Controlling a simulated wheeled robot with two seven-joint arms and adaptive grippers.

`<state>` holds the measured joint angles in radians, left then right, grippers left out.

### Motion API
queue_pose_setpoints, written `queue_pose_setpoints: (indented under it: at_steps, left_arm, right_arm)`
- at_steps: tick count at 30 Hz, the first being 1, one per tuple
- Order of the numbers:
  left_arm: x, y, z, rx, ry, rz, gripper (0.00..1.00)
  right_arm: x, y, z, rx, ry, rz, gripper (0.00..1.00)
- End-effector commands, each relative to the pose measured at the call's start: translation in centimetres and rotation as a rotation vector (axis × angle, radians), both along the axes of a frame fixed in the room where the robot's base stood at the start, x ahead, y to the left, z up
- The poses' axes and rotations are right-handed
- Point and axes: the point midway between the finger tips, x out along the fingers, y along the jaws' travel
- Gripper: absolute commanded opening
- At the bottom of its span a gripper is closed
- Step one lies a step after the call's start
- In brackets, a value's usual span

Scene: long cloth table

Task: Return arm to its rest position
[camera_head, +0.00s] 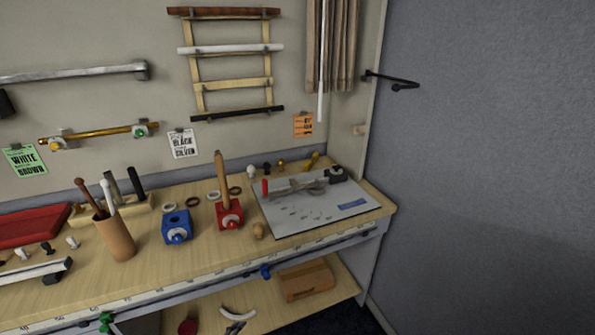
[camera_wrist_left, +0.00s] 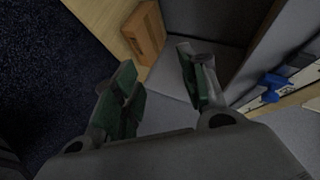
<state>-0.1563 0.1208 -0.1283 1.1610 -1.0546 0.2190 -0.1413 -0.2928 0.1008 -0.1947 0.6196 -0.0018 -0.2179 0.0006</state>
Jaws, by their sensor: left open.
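My left gripper (camera_wrist_left: 160,88) shows in the left wrist view, with its two green-padded fingers spread apart and nothing between them. Past its fingertips is a light grey panel, and a wooden block (camera_wrist_left: 145,32) lies on a shelf beyond the left finger. Neither of my arms shows in the head view. My right gripper is in neither view.
The wooden table (camera_head: 190,262) holds a brown cup (camera_head: 116,238) with sticks, a blue block (camera_head: 176,227), a red block (camera_head: 230,214) with an upright dowel and a white board (camera_head: 300,222). The same wooden block sits on the lower shelf (camera_head: 305,280). A grey wall (camera_head: 490,150) stands right.

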Motion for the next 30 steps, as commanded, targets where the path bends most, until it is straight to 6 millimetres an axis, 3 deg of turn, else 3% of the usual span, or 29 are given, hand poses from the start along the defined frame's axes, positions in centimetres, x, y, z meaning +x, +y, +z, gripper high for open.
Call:
queue_pose_setpoints:
  at_steps: [3,8,15,21,30]
  left_arm:
    - [-3.0,1.1,-4.3,-0.066,0.1,0.098,0.43]
    - [-7.3,2.7,-9.5,-0.149,0.234,0.239,0.43]
    - [-14.8,4.8,-16.4,-0.249,0.43,0.454,0.43]
    - [-22.0,6.2,-21.4,-0.312,0.591,0.634,0.43]
    - [-33.8,7.6,-27.1,-0.38,0.822,0.911,0.43]
  right_arm:
    - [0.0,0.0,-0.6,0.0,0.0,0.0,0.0]
    - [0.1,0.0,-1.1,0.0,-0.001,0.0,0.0]
    - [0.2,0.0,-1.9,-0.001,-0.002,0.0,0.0]
    - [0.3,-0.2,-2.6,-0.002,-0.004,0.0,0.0]
    - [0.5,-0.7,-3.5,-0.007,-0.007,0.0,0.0]
